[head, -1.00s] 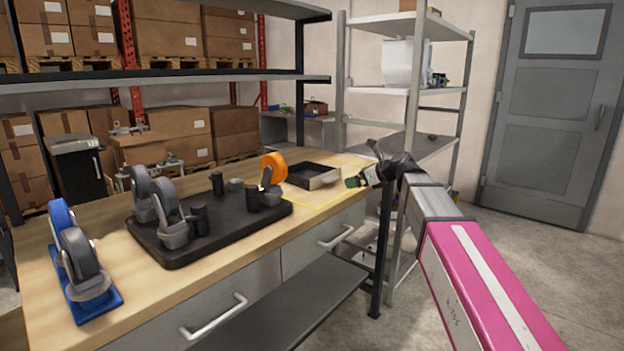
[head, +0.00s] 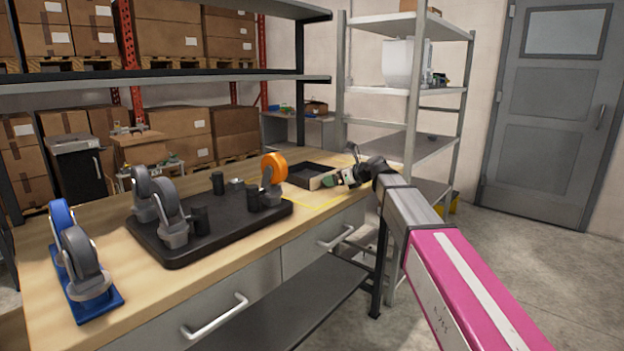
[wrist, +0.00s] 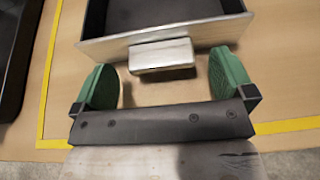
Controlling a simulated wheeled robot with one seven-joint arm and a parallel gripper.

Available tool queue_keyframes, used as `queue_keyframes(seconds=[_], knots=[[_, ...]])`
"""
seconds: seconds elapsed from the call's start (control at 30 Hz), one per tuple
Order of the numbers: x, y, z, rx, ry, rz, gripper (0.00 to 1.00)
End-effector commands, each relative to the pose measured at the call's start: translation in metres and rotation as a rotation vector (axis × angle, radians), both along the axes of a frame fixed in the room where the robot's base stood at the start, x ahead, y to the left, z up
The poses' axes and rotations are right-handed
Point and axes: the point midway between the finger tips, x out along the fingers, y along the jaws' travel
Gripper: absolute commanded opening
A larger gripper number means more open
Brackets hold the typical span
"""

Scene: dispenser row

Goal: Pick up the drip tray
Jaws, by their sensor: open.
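The drip tray (head: 304,175) is a shallow dark tray with a metal front and a protruding metal handle. It lies on the wooden bench inside a yellow taped outline. In the wrist view its metal handle (wrist: 161,56) shows at the top middle, with part of the dark tray (wrist: 160,13) behind it. My gripper (wrist: 165,82) is open, with green finger pads on either side of the handle's near end. In the head view my gripper (head: 340,180) is at the tray's right end and hides the handle.
A black base plate (head: 185,247) with grey and orange tape dispensers and dark cylinders stands left of the tray. A blue dispenser (head: 75,262) is at the bench's left end. The yellow tape (wrist: 48,85) borders bare wood. Metal shelving (head: 412,95) stands behind my arm.

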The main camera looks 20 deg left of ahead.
Motion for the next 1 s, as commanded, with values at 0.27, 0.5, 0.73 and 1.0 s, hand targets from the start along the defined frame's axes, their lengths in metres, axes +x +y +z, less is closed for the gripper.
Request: queue_keyframes(seconds=[0.27, 0.5, 0.73, 1.0], knots=[[0.0069, 0.0160, -0.0067, 0.000, 0.000, -0.001, 1.00], [0.0066, 0.0158, -0.0065, 0.000, 0.000, 0.000, 0.54], [0.0067, 0.0158, -0.0060, 0.001, 0.000, -0.001, 0.17], [0.0069, 0.0158, -0.0011, 0.002, -0.001, -0.001, 0.17]])
